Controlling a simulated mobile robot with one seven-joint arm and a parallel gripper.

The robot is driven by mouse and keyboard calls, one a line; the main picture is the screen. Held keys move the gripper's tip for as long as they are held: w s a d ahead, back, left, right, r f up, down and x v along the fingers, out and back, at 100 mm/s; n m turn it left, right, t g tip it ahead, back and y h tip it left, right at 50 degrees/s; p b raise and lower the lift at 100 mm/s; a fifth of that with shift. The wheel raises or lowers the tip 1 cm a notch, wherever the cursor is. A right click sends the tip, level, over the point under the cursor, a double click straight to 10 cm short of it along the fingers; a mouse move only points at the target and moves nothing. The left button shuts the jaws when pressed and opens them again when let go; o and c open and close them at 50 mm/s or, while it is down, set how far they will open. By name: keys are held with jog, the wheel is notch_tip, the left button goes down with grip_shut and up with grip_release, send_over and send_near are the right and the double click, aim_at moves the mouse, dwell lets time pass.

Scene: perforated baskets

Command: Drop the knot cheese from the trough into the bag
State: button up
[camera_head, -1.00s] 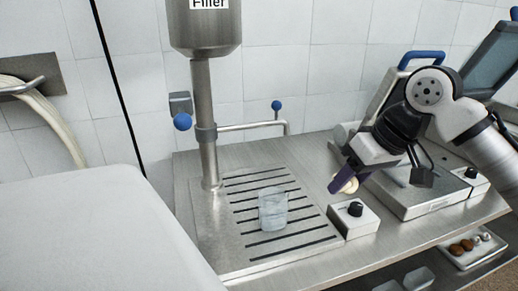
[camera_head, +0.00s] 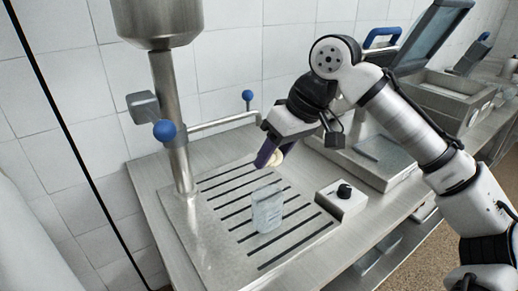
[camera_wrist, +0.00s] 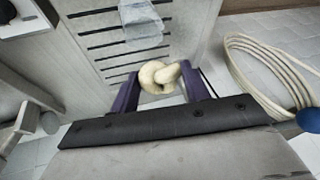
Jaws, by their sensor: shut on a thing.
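The knot cheese (camera_wrist: 158,76) is a pale cream knotted piece. It sits between the purple fingers of my gripper (camera_wrist: 160,92) in the wrist view. In the head view the gripper (camera_head: 268,155) holds the cheese (camera_head: 276,158) above the slotted steel plate, partly hidden by a finger. The clear bag (camera_head: 267,209) stands upright on the slotted plate, below and in front of the gripper. The bag also shows at the top of the wrist view (camera_wrist: 142,24), just beyond the cheese and apart from it. I cannot make out the trough for certain.
The steel filler column (camera_head: 172,120) with a blue knob (camera_head: 164,130) rises left of the bag. A small box with a black dial (camera_head: 342,198) stands to its right. An open-lidded machine (camera_head: 440,97) is at the back right.

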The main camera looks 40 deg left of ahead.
jog(key=shift+f+b, duration=2.4)
jog(key=shift+b, duration=0.2)
jog(key=shift+f, duration=0.25)
jog(key=shift+d+p, duration=0.1)
jog(key=shift+p, duration=0.5)
jog(key=o, duration=1.5)
jog(key=shift+r, duration=0.1)
